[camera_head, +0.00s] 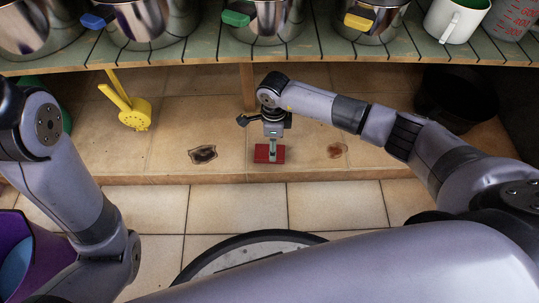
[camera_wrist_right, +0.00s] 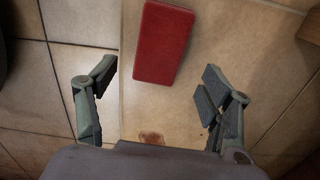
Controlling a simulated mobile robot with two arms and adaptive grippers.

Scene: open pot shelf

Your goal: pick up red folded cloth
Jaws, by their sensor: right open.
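The red folded cloth (camera_head: 262,154) lies flat on the tiled ledge under the shelf, near the ledge's front edge. It shows as a red rectangle in the right wrist view (camera_wrist_right: 163,42), beyond the fingers and centred between their lines. My right gripper (camera_head: 273,148) points down over the cloth and hides part of it in the head view. Its two fingers (camera_wrist_right: 159,76) are spread wide with nothing held between them. I cannot tell the exact height above the cloth. My left arm is at the left of the head view, but its gripper is not visible.
A shelf (camera_head: 210,50) with metal pots, a white mug (camera_head: 455,20) and a measuring cup (camera_head: 512,18) overhangs the ledge. A yellow tool (camera_head: 133,113) leans at left. A black pot (camera_head: 455,98) stands right.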

